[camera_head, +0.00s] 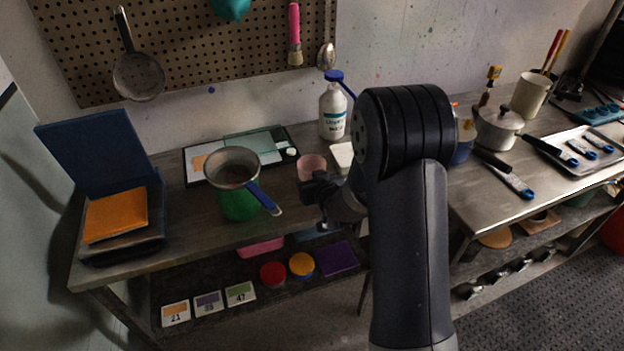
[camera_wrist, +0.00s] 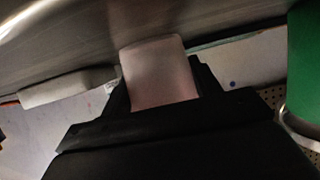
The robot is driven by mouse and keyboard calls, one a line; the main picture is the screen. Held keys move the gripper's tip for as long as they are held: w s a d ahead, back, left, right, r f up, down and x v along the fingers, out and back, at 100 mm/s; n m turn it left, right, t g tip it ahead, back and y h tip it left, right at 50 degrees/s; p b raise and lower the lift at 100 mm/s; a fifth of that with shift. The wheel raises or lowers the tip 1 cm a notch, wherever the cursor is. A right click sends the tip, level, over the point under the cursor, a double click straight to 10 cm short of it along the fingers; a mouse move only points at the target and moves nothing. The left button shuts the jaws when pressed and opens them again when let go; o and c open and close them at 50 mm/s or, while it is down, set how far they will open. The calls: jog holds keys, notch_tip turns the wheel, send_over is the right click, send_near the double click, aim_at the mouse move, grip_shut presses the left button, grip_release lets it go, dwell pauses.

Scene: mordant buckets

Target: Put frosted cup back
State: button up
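The frosted cup (camera_head: 311,166) is small, pale pink and translucent. In the head view it is at the back middle of the left table, just beyond my gripper (camera_head: 318,187). In the wrist view the cup (camera_wrist: 160,72) sits between the two dark fingers of my gripper (camera_wrist: 162,90), which lie close against both its sides. The fingers look shut on it. The wrist picture appears upside down, with the tabletop along its top. I cannot tell whether the cup's base touches the table. My arm hides part of the table to the right.
A green bucket (camera_head: 238,205) with a sieve (camera_head: 232,168) on it stands to the left. A white block (camera_head: 343,156) is right of the cup, and a white bottle (camera_head: 332,112) with a blue cap stands behind. A pegboard (camera_head: 200,50) covers the wall.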

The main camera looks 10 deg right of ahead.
jog(key=o, duration=0.4)
jog(key=shift+r, duration=0.1)
jog(key=shift+r+p, duration=0.2)
jog(key=shift+p, duration=0.1)
jog(key=shift+s+d, duration=0.1)
jog(key=shift+s, duration=0.2)
jog(key=b+v, duration=0.1)
jog(key=v, duration=1)
jog(key=shift+s+b, duration=0.2)
jog(key=shift+b, duration=0.1)
